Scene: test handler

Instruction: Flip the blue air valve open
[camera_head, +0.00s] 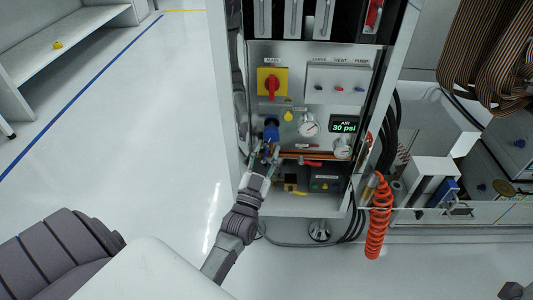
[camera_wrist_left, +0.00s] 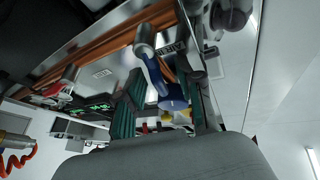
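The blue air valve lever (camera_wrist_left: 155,76) sits on a metal fitting on a copper-coloured pipe in the left wrist view. A round blue knob (camera_wrist_left: 173,103) shows just past it; this knob (camera_head: 271,132) is also in the head view, above my left gripper. My left gripper (camera_head: 263,157) is at the lower left of the panel, right at the valve. In the left wrist view its fingers (camera_wrist_left: 160,95) stand apart, one on each side of the blue lever. I cannot tell whether either finger touches it. My right gripper is not clearly seen.
The panel has a red main switch on a yellow plate (camera_head: 271,83), dials, and an AIR display (camera_head: 344,127) reading 30 psi. A red lever (camera_head: 310,163) is right of my gripper. A coiled orange hose (camera_head: 378,220) hangs at the right. Open floor (camera_head: 130,140) lies left.

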